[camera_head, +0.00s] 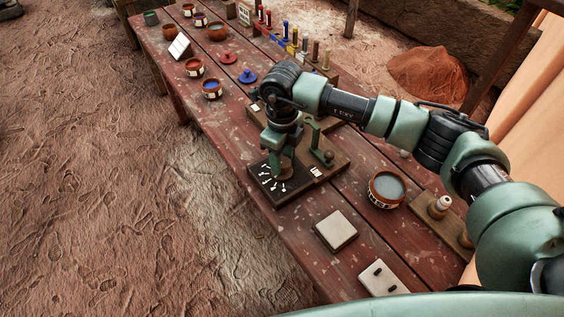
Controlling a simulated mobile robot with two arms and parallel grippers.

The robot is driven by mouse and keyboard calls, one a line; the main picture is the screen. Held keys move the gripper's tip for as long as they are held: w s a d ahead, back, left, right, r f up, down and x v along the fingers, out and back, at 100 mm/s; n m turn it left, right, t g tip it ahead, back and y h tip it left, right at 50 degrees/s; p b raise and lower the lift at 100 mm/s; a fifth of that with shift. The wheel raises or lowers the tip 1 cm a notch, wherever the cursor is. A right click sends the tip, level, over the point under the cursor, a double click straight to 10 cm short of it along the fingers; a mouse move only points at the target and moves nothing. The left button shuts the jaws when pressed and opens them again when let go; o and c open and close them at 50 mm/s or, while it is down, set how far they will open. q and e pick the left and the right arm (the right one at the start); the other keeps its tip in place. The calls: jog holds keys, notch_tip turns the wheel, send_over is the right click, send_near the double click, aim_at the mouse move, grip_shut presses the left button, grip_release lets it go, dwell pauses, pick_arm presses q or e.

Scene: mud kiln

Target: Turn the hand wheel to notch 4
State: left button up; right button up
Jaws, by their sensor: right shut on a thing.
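A dark square plate (266,186) with white tick marks lies on the wooden table. The hand wheel is over this plate and mostly hidden by my right gripper; a small brown part of it shows at the fingers. My right gripper (283,171) points down at the plate and is shut on the hand wheel. Which notch the wheel is at cannot be read here. My left gripper is not in view.
A wooden board with a green lever (318,146) stands just right of the plate. A bowl of grey liquid (387,186), a pale square tile (337,230) and a pale slotted block (382,279) lie nearer. Several pots and coloured pegs line the far end.

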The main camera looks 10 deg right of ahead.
jog(key=shift+n+b, duration=1.45)
jog(key=shift+n, duration=0.05)
jog(key=o, duration=1.4)
jog(key=shift+c, duration=0.2)
notch_tip(320, 180, up, 8)
jog(key=shift+f+b, duration=0.1)
jog(key=shift+b, duration=0.65)
